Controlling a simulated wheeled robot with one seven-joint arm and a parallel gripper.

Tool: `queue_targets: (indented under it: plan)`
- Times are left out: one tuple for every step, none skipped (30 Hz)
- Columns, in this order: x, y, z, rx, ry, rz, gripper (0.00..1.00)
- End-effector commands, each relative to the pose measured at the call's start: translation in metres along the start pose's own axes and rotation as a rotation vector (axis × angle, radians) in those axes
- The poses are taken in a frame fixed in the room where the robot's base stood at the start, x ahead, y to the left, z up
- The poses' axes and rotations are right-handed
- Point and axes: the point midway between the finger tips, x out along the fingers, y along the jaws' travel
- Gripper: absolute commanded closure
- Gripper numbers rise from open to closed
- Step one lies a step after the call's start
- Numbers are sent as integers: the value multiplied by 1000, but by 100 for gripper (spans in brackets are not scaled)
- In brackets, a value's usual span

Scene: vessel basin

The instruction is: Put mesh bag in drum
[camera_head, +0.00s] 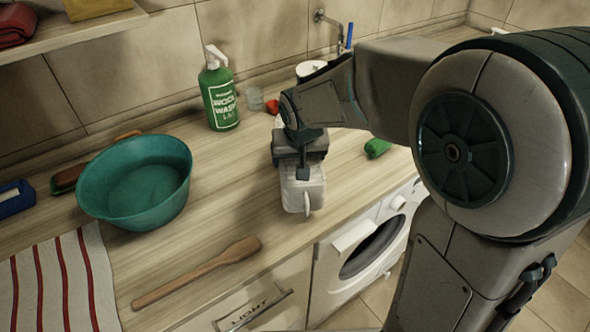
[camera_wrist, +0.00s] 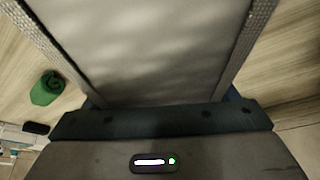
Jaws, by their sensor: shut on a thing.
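My gripper (camera_head: 301,168) is shut on a pale grey-white mesh bag (camera_head: 303,192) with a loop at its lower end. It holds the bag over the counter's front edge, left of the washing machine. In the wrist view, the bag (camera_wrist: 160,50) fills the middle as a smooth grey panel with mesh strips at both sides. The fingertips are mostly hidden. The white washing machine (camera_head: 392,208) stands under the counter at the lower right. Its round dark front (camera_head: 371,250) shows partly behind my arm. I cannot tell whether its door is open, and the drum inside is not clear.
A teal basin (camera_head: 136,200), a wooden paddle (camera_head: 200,272) and a striped cloth (camera_head: 75,280) lie at left. A green wash bottle (camera_head: 219,95) and a clear cup (camera_head: 254,99) stand behind. A green roll (camera_head: 377,148) lies right of my gripper. A drawer (camera_head: 250,308) sits below.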

Motion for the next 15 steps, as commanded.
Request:
queue_targets:
  plan:
    - [1,-4,2,-3,2,-1,51]
    - [2,-5,2,-1,2,-1,51]
    - [3,-6,4,-1,1,-1,51]
    - [6,-7,5,-1,0,-1,51]
    - [9,-7,7,-2,-1,0,51]
    - [15,-7,9,-2,-3,0,51]
    - [19,-7,11,-3,-3,0,51]
    - [24,-7,13,-3,-3,0,51]
    - [29,-8,15,-4,-3,-1,51]
    - [32,-7,16,-3,-3,-1,51]
    - [35,-7,17,-3,-2,-1,51]
    - [37,-7,18,-3,0,-2,51]
    - [38,-7,18,-2,1,-2,51]
    - [39,-7,18,-2,2,-2,51]
    - [39,-7,18,-2,2,-2,51]
